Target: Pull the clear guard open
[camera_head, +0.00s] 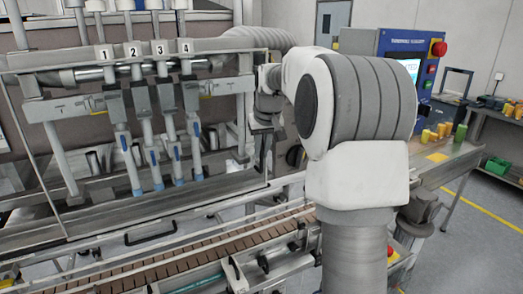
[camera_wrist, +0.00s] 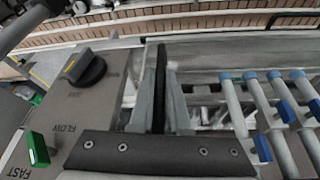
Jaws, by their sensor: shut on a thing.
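The clear guard (camera_head: 165,207) is a see-through panel in a thin grey frame in front of the numbered filling nozzles (camera_head: 170,165). A black loop handle (camera_head: 150,233) shows low at the front, apart from my gripper.
A slatted conveyor (camera_head: 170,265) runs along the front. A panel with a black FLOW knob (camera_wrist: 85,68) and a green switch (camera_wrist: 38,150) is close beside my gripper. A blue control box (camera_head: 405,60) with a red button stands behind my arm.

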